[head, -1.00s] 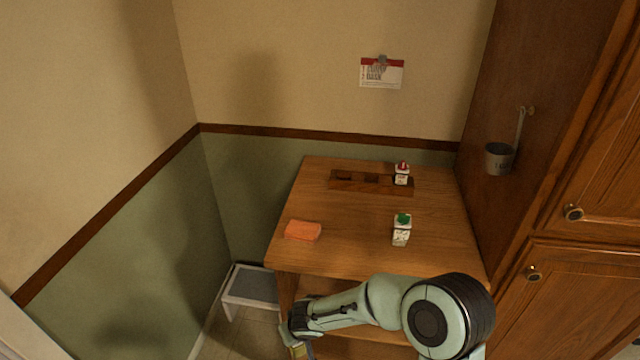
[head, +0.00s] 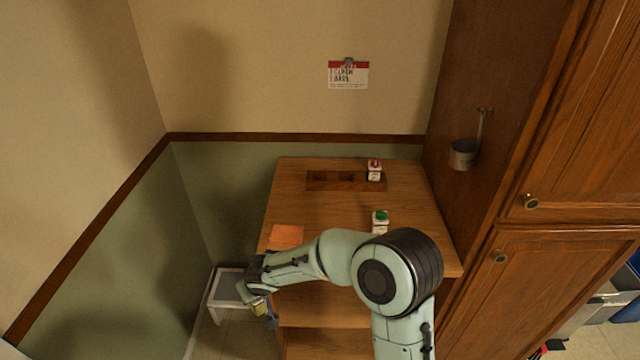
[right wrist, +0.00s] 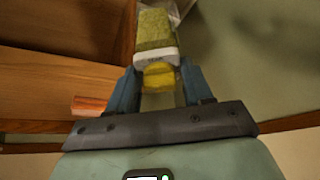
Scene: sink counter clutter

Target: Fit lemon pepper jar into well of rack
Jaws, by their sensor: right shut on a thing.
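My right gripper (head: 262,310) is low and left of the wooden counter's front edge, over the floor side. It is shut on the lemon pepper jar (right wrist: 155,32), which has a yellow cap and yellow-green contents. In the right wrist view the cap is between the fingers (right wrist: 158,85), and the body points away from the gripper. The dark wooden rack (head: 345,187) lies at the back of the counter. A red-capped jar (head: 374,172) sits at its right end; dark wells to the left look empty. My left gripper is not in view.
A green-capped jar (head: 380,220) stands on the counter (head: 330,212), partly behind my arm. An orange sponge (head: 286,235) lies near the left front edge. A grey-topped stool (head: 229,286) stands left. A tall cabinet (head: 500,110) with a hanging cup (head: 463,155) bounds the right.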

